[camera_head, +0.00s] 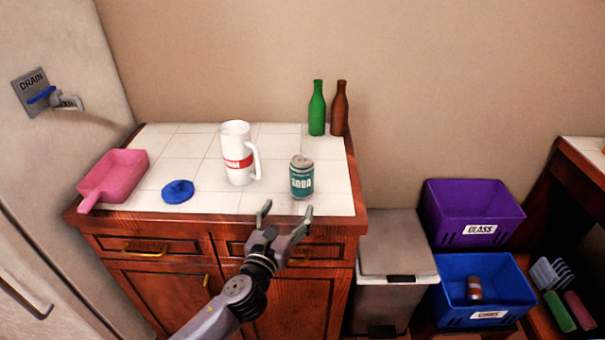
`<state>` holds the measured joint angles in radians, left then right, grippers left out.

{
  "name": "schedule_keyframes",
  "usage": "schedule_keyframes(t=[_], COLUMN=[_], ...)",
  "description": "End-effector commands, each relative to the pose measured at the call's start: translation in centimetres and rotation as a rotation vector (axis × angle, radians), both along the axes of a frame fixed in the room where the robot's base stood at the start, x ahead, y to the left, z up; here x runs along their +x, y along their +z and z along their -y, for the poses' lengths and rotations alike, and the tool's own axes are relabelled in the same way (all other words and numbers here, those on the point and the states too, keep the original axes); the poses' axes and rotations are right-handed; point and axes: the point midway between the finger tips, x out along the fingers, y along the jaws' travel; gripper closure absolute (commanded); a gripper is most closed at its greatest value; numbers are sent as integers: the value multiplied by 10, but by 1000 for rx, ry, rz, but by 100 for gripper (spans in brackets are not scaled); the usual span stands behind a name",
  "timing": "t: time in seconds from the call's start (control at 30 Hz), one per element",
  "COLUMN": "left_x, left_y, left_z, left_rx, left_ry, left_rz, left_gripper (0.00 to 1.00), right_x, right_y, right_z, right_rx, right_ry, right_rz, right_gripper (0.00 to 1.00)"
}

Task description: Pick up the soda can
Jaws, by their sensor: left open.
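The soda can (302,178), teal with a silver top and the word SODA, stands upright on the white tiled counter (205,202), near its front right part. My left gripper (285,210) is open and empty in front of the can, at the counter's front edge. Its two fingers point up toward the counter, and its tips look apart from the can. My right gripper does not show.
A blue lid (178,191) and a pink dustpan (115,178) lie farther left. Green (317,112) and brown (339,112) bottles stand behind. A purple bin (470,205) and blue bin (480,290) are right of the counter.

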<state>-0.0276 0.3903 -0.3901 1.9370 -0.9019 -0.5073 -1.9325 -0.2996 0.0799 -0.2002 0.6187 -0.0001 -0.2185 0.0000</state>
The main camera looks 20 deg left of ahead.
Motion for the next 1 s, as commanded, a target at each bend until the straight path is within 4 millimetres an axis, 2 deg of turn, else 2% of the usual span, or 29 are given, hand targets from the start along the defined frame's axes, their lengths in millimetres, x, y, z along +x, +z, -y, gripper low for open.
schedule_keyframes(t=[0.1,0.23,0.53,0.8,1.0], left_x=[27,50,73,110,116], left_y=[2,1,2,5,4], left_z=[0,0,0,0,0], left_rx=[-2,-3,-4,-4,-4], left_ry=[2,2,2,2,1], left_rz=[1,0,-1,-1,-3], left_gripper=[27,27,27,27,27], right_x=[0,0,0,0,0], right_y=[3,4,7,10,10], right_z=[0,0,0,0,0], right_rx=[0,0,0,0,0], right_ry=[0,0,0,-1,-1], right_rz=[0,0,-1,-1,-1], right_gripper=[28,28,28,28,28])
